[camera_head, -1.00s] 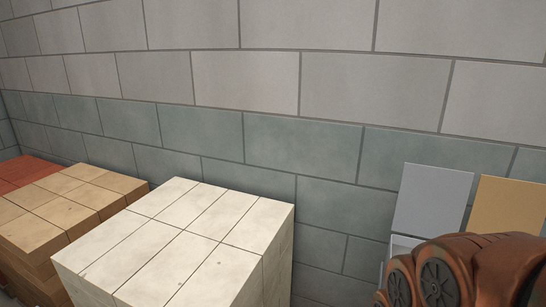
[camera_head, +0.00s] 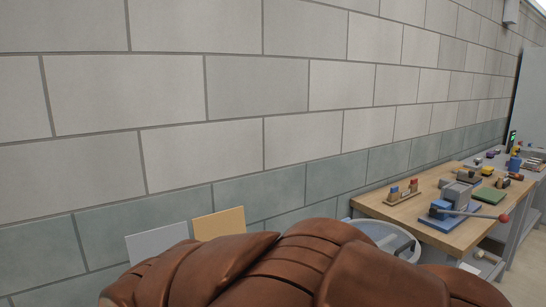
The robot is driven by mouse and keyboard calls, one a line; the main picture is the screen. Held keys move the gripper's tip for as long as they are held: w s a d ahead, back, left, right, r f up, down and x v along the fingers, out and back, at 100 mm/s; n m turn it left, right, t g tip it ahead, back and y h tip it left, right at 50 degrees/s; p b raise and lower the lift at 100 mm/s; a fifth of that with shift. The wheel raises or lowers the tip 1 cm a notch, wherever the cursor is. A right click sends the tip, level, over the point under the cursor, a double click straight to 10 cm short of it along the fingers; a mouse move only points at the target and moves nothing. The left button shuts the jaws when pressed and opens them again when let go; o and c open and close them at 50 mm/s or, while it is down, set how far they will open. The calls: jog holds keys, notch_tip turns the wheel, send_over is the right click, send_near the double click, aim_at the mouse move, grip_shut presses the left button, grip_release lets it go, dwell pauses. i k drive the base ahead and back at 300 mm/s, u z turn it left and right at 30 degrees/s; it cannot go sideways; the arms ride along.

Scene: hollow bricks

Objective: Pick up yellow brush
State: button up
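I cannot make out a yellow brush for certain in the head view. A wooden-topped workbench (camera_head: 408,212) at the right holds several small tools and parts, some with yellowish or orange tones, too small to tell apart. My gripper is not in view.
A large brown, ribbed mass (camera_head: 300,270) fills the bottom foreground and hides the floor there. Behind it stand a grey panel (camera_head: 155,243) and a tan panel (camera_head: 219,223) near the block wall (camera_head: 230,85). A round translucent tub (camera_head: 385,238) is beside the workbench. A blue vise-like tool (camera_head: 447,212) sits on it.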

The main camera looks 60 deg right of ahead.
aim_at(487, 172)
jog(key=z, duration=0.45)
jog(key=k, duration=0.55)
jog(key=z, duration=0.9)
jog(key=k, duration=0.75)
jog(key=z, duration=1.25)
jog(key=i, duration=0.75)
jog(key=z, duration=0.25)
